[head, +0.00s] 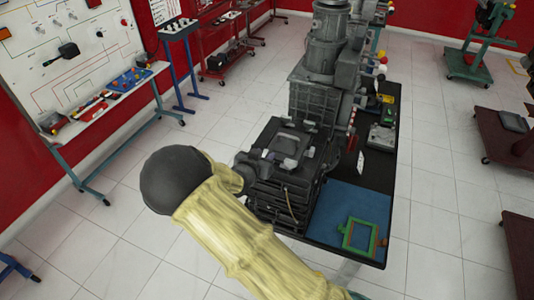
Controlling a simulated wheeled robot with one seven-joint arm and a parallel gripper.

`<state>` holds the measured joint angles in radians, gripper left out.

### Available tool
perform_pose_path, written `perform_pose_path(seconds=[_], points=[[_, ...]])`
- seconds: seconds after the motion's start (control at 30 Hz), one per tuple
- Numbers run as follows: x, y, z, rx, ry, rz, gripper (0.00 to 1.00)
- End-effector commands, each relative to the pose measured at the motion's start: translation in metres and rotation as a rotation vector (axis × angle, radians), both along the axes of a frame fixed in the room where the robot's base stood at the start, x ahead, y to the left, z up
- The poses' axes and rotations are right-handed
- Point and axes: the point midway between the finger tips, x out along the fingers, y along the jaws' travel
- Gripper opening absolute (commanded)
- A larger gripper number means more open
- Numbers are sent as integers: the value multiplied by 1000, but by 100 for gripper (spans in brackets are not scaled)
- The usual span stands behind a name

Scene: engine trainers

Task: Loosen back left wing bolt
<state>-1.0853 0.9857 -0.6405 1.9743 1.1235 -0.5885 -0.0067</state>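A dark grey engine trainer (285,165) stands on a black-topped bench (330,232) in the middle of the head view. Its top holds a squarish raised part (290,140) with a few lighter grey pieces on it. The back left wing bolt cannot be made out at this size. My yellow-covered arm with its dark round joint crosses the lower middle and covers the floor and part of the engine's near left side.
A blue mat (338,203) with a green frame (359,235) lies on the bench at right of the engine. A taller grey machine (325,65) stands behind. Tiled floor (430,180) is clear at right.

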Motion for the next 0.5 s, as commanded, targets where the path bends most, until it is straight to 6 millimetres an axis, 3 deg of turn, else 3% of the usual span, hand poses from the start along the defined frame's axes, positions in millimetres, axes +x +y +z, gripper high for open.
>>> perform_pose_path(seconds=[0.27, 0.43, 0.5], points=[[1, 0, -1, 1, 0, 0, 34], [1, -1, -1, 1, 0, 0, 1], [1, -1, -1, 1, 0, -1, 0]])
